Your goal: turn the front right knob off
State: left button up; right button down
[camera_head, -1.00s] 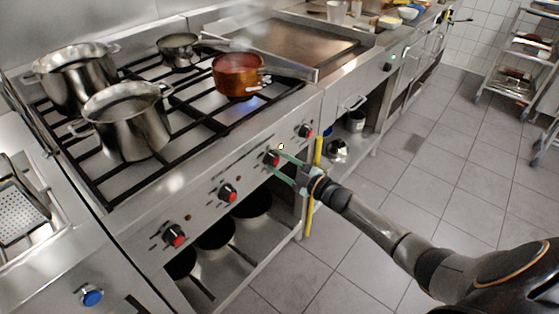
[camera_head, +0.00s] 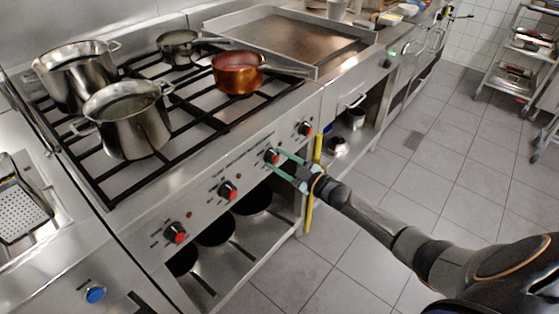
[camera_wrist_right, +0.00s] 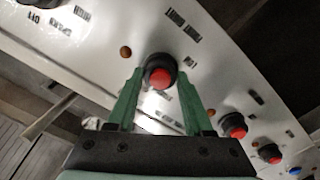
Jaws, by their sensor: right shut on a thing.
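The stove's front panel (camera_head: 200,213) has a row of black knobs with red faces. My right gripper (camera_head: 276,158) is at the second knob from the right (camera_head: 271,156), below the copper pan's burner. In the right wrist view this knob (camera_wrist_right: 160,72) sits between the green fingertips of my right gripper (camera_wrist_right: 159,80), which are shut on its sides. The copper pan (camera_head: 236,75) stands on the front right burner, and no flame shows under it. My left gripper is not in view.
Two steel pots (camera_head: 127,120) (camera_head: 72,75) and a small steel pan (camera_head: 178,47) stand on the grates. A yellow bar (camera_head: 311,200) hangs right of my gripper. Dark pans (camera_head: 215,232) lie on the shelf below. The tiled floor (camera_head: 400,170) is clear.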

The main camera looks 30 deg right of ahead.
jog(key=shift+c, duration=1.4)
grip_release()
jog(key=shift+s, duration=0.1)
jog(key=p+v, duration=0.1)
jog(key=v, duration=1.1)
jog(key=shift+s, duration=0.15)
jog(key=shift+d, duration=0.1)
